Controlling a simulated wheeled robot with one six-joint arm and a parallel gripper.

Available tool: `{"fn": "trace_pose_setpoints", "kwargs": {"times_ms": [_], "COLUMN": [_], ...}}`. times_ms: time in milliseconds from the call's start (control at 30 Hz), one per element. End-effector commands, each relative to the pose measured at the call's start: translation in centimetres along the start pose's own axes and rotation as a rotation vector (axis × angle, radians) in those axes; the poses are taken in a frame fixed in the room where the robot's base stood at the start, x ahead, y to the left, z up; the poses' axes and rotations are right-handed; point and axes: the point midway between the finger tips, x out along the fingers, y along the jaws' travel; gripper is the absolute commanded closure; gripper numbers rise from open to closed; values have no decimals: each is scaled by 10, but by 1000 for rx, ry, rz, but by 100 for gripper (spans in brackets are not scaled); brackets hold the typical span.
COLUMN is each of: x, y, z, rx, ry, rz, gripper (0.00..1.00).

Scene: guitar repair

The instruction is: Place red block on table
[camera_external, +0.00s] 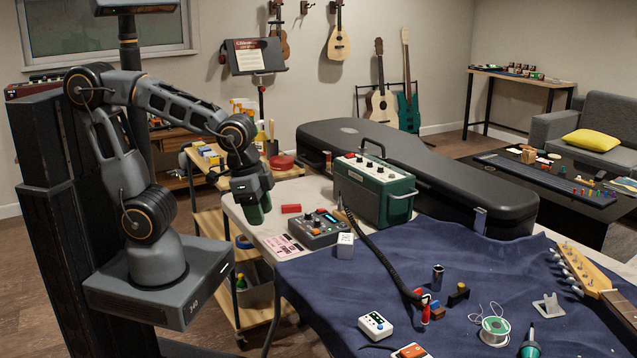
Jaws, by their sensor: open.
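A small red block (291,208) lies flat on the bare pale part of the table (262,228), near its left end. My gripper (257,219) points down beside the table's left edge, to the left of the red block and apart from it. It is open, and I see nothing held in it. The fingertips are dark and small, so their gap does not show clearly.
A grey pedal box (318,229) and a pink card (283,246) lie near the block. A green amplifier (373,188) and a black guitar case (430,172) stand behind. A blue cloth (395,262) covers much of the table. A wooden cart (212,226) stands left.

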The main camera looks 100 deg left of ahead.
Motion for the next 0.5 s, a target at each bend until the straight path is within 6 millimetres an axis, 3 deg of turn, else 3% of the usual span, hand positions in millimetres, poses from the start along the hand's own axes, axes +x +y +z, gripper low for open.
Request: {"fn": "trace_pose_setpoints", "kwargs": {"times_ms": [33,200,500], "x": [0,1,1], "y": [15,37,41], "z": [8,22,25], "rx": [25,51,54], "ry": [14,36,39], "rz": [11,30,34], "gripper": [52,52,52]}}
